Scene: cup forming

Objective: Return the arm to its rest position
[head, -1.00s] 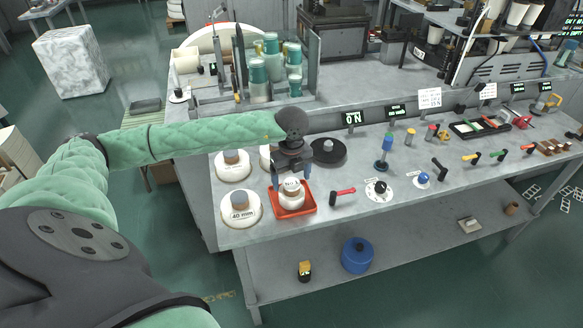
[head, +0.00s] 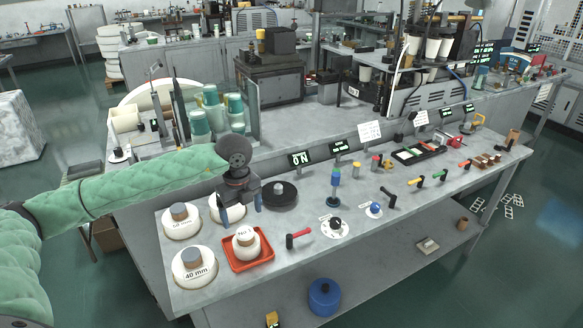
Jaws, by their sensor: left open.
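My left arm, in a green padded sleeve, reaches in from the left in the head view. Its left gripper (head: 240,203) points down above the workbench (head: 310,222), with its two blue-grey fingers apart and nothing seen between them. My right gripper is not in view.
White round pieces, one marked 40 mm (head: 194,268), stand at the bench's left end. A black disc (head: 280,196) lies right of the gripper. A blue drum (head: 324,297) sits on the lower shelf.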

